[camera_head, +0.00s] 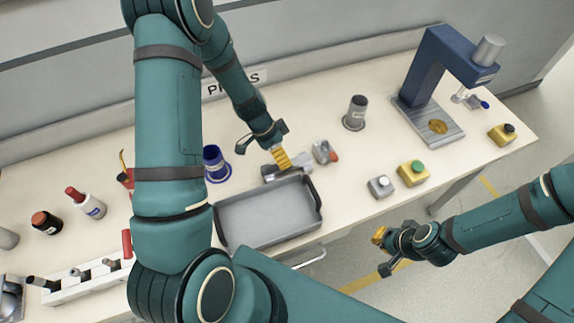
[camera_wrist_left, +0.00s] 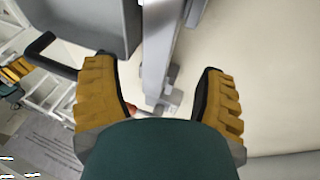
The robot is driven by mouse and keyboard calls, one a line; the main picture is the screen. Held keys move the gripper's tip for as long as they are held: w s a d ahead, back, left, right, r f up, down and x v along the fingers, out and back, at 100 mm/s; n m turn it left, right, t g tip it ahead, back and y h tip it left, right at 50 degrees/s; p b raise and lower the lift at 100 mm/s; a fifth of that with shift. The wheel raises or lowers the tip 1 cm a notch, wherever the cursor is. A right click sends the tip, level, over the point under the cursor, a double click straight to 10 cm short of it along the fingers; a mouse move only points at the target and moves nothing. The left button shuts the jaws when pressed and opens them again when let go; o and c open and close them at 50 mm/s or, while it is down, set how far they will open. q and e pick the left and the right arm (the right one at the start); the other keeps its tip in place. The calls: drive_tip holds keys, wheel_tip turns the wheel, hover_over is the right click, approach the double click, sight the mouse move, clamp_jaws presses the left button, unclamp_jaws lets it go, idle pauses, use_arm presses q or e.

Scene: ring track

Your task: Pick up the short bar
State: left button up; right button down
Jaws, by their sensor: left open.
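My left gripper (camera_head: 281,158) is just behind the grey tray, over a grey metal piece (camera_head: 291,170) on the table. In the left wrist view the yellow fingers of this gripper (camera_wrist_left: 156,70) stand wide apart. A long grey bar-like piece (camera_wrist_left: 154,45) runs between them in that picture, with a gap to each finger. I cannot tell for certain which grey piece is the short bar, as the gripper hides part of it. My right gripper (camera_head: 384,250) is off the table's front edge; its finger opening is unclear.
The tray (camera_head: 228,238) with dark handles lies in front of my left gripper. A grey tool with a red end (camera_head: 324,152) is close on the right. A dark cylinder (camera_head: 355,112), a blue press (camera_head: 428,70) and button boxes (camera_head: 412,174) stand further right. A blue cup (camera_head: 214,163) is left.

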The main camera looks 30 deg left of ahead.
use_arm(q)
drive_tip(key=x, duration=0.3)
drive_tip(key=shift+s+d+f, duration=0.1)
drive_tip(key=shift+d+f, duration=0.15)
clamp_jaws()
drive_tip(key=shift+r, duration=0.1)
